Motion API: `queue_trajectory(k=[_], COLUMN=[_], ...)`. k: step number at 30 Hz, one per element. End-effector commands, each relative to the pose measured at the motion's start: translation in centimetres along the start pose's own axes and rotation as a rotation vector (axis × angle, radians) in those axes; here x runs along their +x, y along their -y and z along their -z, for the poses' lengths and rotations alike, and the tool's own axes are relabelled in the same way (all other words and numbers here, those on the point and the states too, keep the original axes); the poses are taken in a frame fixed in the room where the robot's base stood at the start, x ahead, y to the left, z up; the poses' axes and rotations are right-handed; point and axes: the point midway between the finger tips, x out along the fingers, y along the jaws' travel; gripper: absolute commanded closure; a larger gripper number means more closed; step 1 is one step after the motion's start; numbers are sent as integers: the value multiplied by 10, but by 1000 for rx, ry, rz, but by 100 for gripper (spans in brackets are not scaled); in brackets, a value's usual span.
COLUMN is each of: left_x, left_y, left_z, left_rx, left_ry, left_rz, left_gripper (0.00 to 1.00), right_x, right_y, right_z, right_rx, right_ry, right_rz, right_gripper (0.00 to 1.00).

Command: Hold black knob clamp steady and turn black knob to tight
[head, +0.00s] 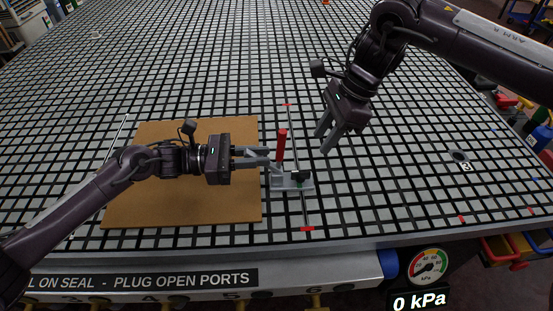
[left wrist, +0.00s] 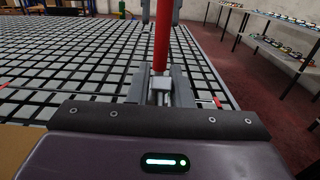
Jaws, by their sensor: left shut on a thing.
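The black knob clamp (head: 291,183) has a grey base and an upright red handle (head: 282,146). It sits at the right edge of the brown board, on a thin rail. The black knob (head: 300,176) is on the clamp's right side. My left gripper (head: 268,158) reaches in from the left and is shut on the clamp's grey body beside the handle. In the left wrist view, the red handle (left wrist: 162,40) rises just beyond the fingers (left wrist: 160,92); the knob cannot be made out there. My right gripper (head: 325,141) is open and empty, above and right of the knob.
A brown board (head: 180,209) lies on the black-and-grey grid table (head: 420,190). The rail runs between red marks (head: 306,229) past the clamp. A gauge (head: 429,266) and a 0 kPa display (head: 419,302) are at the front edge. The grid right of the clamp is mostly clear.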

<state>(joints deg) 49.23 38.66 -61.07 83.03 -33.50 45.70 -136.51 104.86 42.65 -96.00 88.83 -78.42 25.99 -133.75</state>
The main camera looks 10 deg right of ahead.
Motion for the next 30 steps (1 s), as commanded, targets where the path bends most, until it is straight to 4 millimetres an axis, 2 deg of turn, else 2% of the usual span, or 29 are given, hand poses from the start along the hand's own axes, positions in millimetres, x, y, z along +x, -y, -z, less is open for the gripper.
queue_trajectory(k=[4, 7, 11, 21, 25, 30], left_x=[-1, 0, 0, 0, -1, -1], left_y=[0, 0, 0, 0, -1, -1], left_z=[0, 0, 0, 0, 0, 0], left_rx=[0, 0, 0, 0, 0, 0], left_ry=[-1, -1, -1, -1, -1, -1], left_rz=[-2, -1, -1, -2, -2, -2], left_gripper=[100, 100, 100, 100, 100, 100], right_x=[-8, -2, 19, 85, 101, 109], right_y=[-3, -4, -4, -2, -1, 0], right_z=[3, 3, 3, 1, 1, 1], right_rx=[85, 93, 93, 92, 91, 91], right_ry=[18, 18, 17, 18, 18, 19], right_rz=[23, 24, 22, 22, 22, 25], right_gripper=[67, 67, 67, 67, 67, 67])
